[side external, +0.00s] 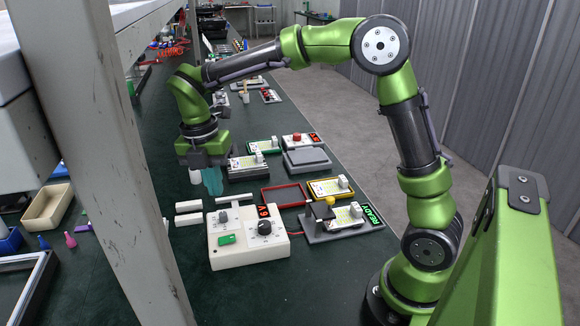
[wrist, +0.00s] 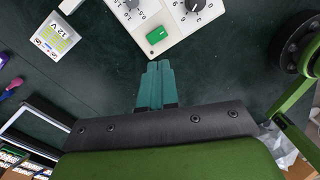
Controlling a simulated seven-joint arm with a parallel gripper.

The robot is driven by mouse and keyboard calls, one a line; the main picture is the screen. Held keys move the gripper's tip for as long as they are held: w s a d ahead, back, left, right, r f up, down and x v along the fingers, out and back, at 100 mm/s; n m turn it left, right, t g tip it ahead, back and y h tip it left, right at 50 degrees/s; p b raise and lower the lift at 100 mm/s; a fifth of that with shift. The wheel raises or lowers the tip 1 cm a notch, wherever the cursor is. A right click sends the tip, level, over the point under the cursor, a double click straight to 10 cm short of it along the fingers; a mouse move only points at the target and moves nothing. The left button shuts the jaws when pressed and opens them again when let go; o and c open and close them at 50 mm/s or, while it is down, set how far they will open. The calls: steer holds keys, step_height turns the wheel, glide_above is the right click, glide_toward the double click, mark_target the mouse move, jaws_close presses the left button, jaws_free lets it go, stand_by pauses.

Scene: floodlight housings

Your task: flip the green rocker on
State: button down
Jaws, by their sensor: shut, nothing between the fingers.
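The green rocker (side external: 227,239) sits on the top face of a white control box (side external: 240,262), below a grey knob and beside a black knob. In the wrist view the green rocker (wrist: 157,35) lies just beyond my fingertips, with a small white mark on it. I cannot tell which way it is tipped. My gripper (side external: 213,190) has teal fingers, shut and empty, pointing down above the table behind the box. The shut fingers also show in the wrist view (wrist: 159,66), apart from the rocker in the picture.
The box's display (side external: 265,211) reads 6V in red. White blocks (side external: 188,212) lie behind the box. A grey board with a green READY display (side external: 370,217) stands to its right. A small 12 V module (wrist: 55,36) shows in the wrist view. A grey post (side external: 95,150) stands in the left foreground.

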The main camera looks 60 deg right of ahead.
mark_target(234, 237)
steer(key=shift+d+r+n, duration=0.1)
steer(key=shift+r+n, duration=0.2)
steer(key=shift+n, duration=0.85)
steer(key=shift+r+n, duration=0.3)
steer(key=shift+n, duration=0.85)
steer(key=f, duration=0.9)
steer(key=s+d+f, duration=0.1)
steer(key=f, duration=0.4)
steer(key=shift+s+d, duration=0.1)
steer(key=shift+s+d+f, duration=0.1)
steer(key=shift+f, duration=0.15)
